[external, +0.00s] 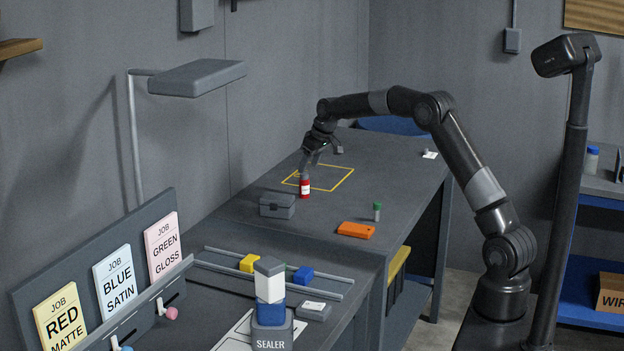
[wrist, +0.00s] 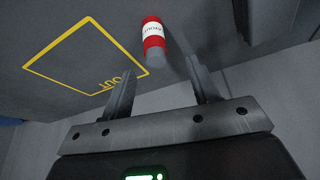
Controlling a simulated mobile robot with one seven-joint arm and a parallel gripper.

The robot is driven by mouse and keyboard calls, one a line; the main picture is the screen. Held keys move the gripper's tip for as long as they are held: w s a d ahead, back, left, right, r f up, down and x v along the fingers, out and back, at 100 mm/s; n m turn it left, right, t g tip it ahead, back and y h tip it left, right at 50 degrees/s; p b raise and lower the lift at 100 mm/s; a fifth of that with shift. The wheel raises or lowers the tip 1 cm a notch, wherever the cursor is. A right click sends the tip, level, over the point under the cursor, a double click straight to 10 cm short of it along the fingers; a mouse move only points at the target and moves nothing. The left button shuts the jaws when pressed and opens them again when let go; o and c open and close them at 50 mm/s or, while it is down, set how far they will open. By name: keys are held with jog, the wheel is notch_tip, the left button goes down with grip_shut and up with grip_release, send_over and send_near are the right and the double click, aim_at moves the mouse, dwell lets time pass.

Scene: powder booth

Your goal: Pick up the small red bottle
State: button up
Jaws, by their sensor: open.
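The small red bottle (external: 304,188) has a white label and a grey cap. It stands upright on the grey bench, at the front edge of the yellow outlined area. My gripper (external: 316,165) is just above the bottle in the external view. In the wrist view, the bottle (wrist: 153,42) shows beyond the two open fingers (wrist: 158,80), with its grey top towards me. Nothing is between the fingers; the bottle appears apart from them.
The yellow outline (wrist: 88,52) reads "OUT". A grey box (external: 277,205) stands left of the bottle. An orange block (external: 356,230) and a green-capped vial (external: 377,211) are to the right. A lamp (external: 197,77) overhangs the bench at left.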

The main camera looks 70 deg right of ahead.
aim_at(305, 175)
jog(key=x, duration=0.5)
jog(key=shift+s, duration=0.1)
jog(key=shift+d+x, duration=0.15)
jog(key=shift+x, duration=1.2)
jog(key=shift+d+x, duration=0.15)
jog(key=shift+x, duration=1.2)
jog(key=shift+c, duration=0.3)
jog(key=c, duration=1)
jog(key=shift+r, duration=0.15)
